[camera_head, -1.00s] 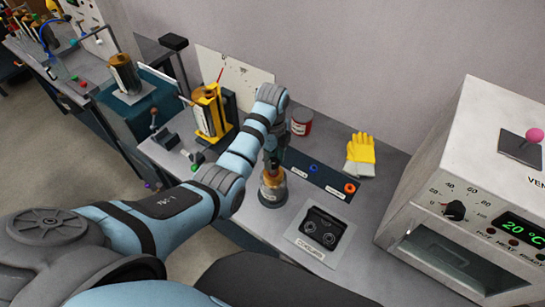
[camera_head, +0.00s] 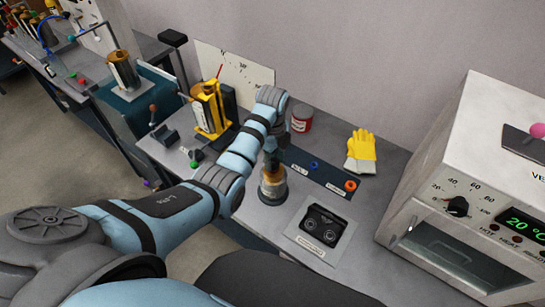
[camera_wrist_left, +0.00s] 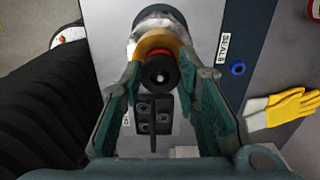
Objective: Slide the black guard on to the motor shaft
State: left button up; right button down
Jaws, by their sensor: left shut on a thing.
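My left gripper (camera_head: 272,155) points down over the motor (camera_head: 272,190), which stands upright on the bench with a silver body and copper-coloured top. In the left wrist view, its fingers (camera_wrist_left: 160,72) are shut on the black guard (camera_wrist_left: 158,76), a short round piece with a small grey centre. A red ring (camera_wrist_left: 158,55) and the motor's copper-coloured part (camera_wrist_left: 160,42) show just behind the guard. The guard appears lined up with the motor's top; whether it sits around the shaft I cannot tell, as the shaft is hidden. My right gripper is not in view.
A black holder (camera_head: 322,234) with round sockets lies on a plate in front. A dark strip (camera_head: 315,172) bears a blue ring and an orange ring (camera_head: 350,185). A yellow glove (camera_head: 361,150), a red can (camera_head: 302,118) and an oven (camera_head: 450,220) stand around.

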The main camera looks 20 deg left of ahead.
pick_arm(q)
jog(key=shift+f, duration=0.3)
jog(key=o, duration=0.9)
jog(key=shift+r, duration=0.1)
notch_tip(320, 180, up, 7)
jog(key=shift+r, duration=0.2)
jog(key=shift+f, duration=0.15)
